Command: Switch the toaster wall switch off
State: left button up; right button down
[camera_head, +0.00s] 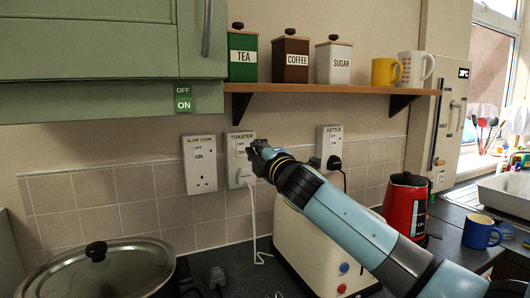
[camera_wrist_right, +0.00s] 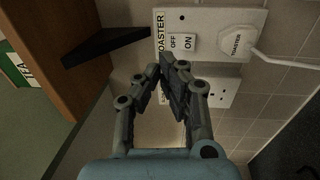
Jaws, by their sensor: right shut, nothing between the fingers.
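The toaster wall switch is a white plate (camera_head: 236,172) labelled TOASTER on the wall, between the slow cook and kettle plates. In the right wrist view, its switch (camera_wrist_right: 182,42) carries OFF and ON labels, and a white plug (camera_wrist_right: 236,42) marked TOASTER sits beside it. My right gripper (camera_head: 256,150) is in front of the plate's right edge. In the wrist view my right gripper (camera_wrist_right: 169,66) is shut and empty, its fingertips close to the switch. I cannot tell whether they touch it. My left gripper is not in view.
The slow cook plate (camera_head: 199,165) is left of it and the kettle plate (camera_head: 331,148) right. A shelf (camera_head: 330,89) with canisters and mugs hangs above. A cream appliance (camera_head: 312,235), a red kettle (camera_head: 404,205) and a lidded pan (camera_head: 95,272) stand below.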

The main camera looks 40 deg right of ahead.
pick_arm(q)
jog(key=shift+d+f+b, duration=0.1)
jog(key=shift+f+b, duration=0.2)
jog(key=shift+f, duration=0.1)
pick_arm(e)
jog(key=s, duration=0.1)
jog(key=s+a, duration=0.1)
jog(key=s, duration=0.3)
jog(key=shift+a+r, duration=0.15)
jog(key=shift+r, duration=0.25)
jog(key=shift+w, duration=0.1)
